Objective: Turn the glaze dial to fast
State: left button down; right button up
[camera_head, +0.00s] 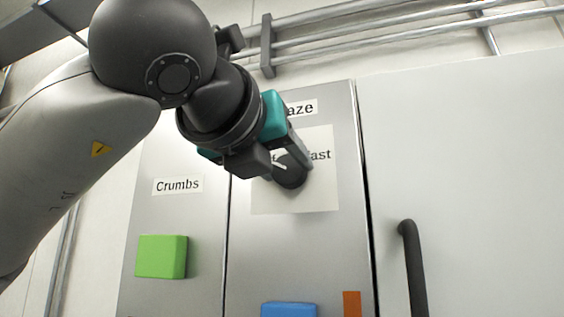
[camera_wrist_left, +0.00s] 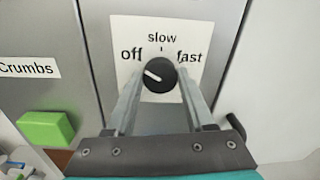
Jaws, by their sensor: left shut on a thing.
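The glaze dial (camera_head: 291,174) is a round dark knob with a white pointer mark, set on a white label plate on a grey panel. In the left wrist view the dial (camera_wrist_left: 160,76) has "off" at its left, "slow" above and "fast" at its right. Its white mark points left and slightly up, towards "off". My left gripper (camera_head: 287,165) reaches in from the upper left and is shut on the dial. In the wrist view the left gripper's fingers (camera_wrist_left: 160,84) flank the dial on both sides. In the head view my arm hides part of the plate and lettering. My right gripper is not in view.
A green block-shaped button (camera_head: 161,257) sits under the "Crumbs" label (camera_head: 178,185) at left. A blue block (camera_head: 289,310) and an orange patch (camera_head: 352,304) are below the dial. A dark upright handle (camera_head: 413,270) stands out at right. Metal pipes (camera_head: 340,30) run above.

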pick_arm(q)
jog(key=shift+m, duration=0.4)
jog(key=shift+m+b, duration=0.6)
jog(key=shift+m, duration=0.1)
jog(key=m+b, duration=0.1)
jog(key=m, duration=0.1)
jog(key=shift+s+m, duration=0.1)
jog(key=shift+m, duration=0.2)
jog(key=m, duration=0.5)
jog(key=shift+r, duration=0.1)
jog(key=m, duration=0.3)
jog(key=shift+d+m, duration=0.1)
jog(key=shift+m, duration=0.3)
jog(key=m, duration=0.3)
jog(key=shift+m+y, duration=0.3)
jog(key=shift+y, duration=0.1)
jog(key=m, duration=0.3)
jog(key=shift+d+m+p, duration=0.1)
jog(key=shift+m+p, duration=0.25)
jog(key=shift+m, duration=1.15)
jog(key=shift+f, duration=0.2)
